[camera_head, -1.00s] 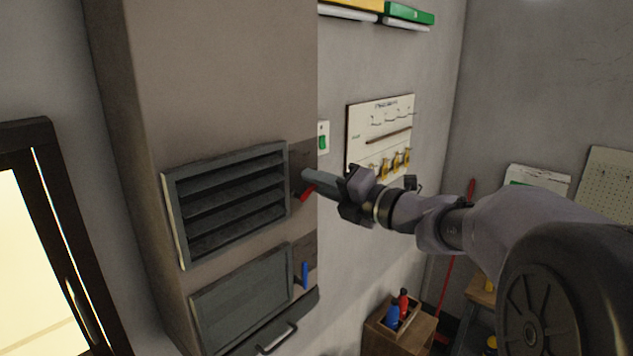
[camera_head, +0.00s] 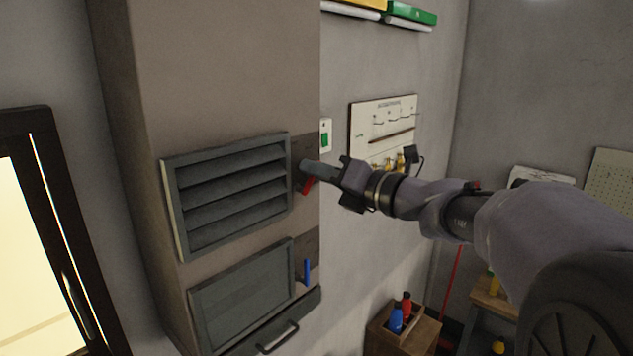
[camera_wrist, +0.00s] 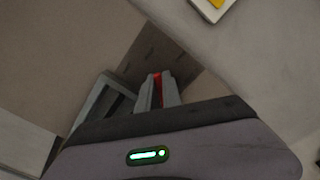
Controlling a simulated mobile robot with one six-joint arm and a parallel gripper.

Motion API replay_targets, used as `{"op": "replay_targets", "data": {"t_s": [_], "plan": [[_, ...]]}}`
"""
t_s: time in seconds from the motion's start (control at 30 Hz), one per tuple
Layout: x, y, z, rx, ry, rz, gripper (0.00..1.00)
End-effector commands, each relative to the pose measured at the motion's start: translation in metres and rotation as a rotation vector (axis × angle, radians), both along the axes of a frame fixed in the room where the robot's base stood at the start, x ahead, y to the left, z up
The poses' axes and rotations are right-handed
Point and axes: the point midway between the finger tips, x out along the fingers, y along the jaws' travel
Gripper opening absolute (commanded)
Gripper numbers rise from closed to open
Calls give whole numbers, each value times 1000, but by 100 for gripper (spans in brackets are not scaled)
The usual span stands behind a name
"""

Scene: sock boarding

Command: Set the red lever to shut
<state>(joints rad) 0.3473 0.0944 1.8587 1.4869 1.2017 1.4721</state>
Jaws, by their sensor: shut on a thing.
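The red lever (camera_head: 307,185) is on the side strip of the cabinet, right of the upper louvred vent (camera_head: 232,195). Its slats stand apart with dark gaps between them. My gripper (camera_head: 306,170) is at the lever, its fingers shut on it. In the wrist view the lever shows as a thin red strip (camera_wrist: 158,88) between the two fingers of my gripper (camera_wrist: 157,92). The fingers hide part of the lever in the head view.
A blue lever (camera_head: 307,272) stands upright beside the lower panel (camera_head: 243,295). A drawer with a handle (camera_head: 278,338) is below. A green switch (camera_head: 325,136) and a tool board (camera_head: 384,130) are on the wall. A wooden box with bottles (camera_head: 403,330) stands lower right.

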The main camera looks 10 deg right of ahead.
Motion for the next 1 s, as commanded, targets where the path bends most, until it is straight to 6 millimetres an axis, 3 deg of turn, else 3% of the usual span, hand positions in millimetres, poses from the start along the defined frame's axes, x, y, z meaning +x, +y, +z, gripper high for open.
{"op": "replay_targets", "data": {"t_s": [0.5, 1.0], "plan": [[-8, 11, 9, -275, -207, 0, 0], [-10, 13, 12, -337, -253, -1, 0]]}}
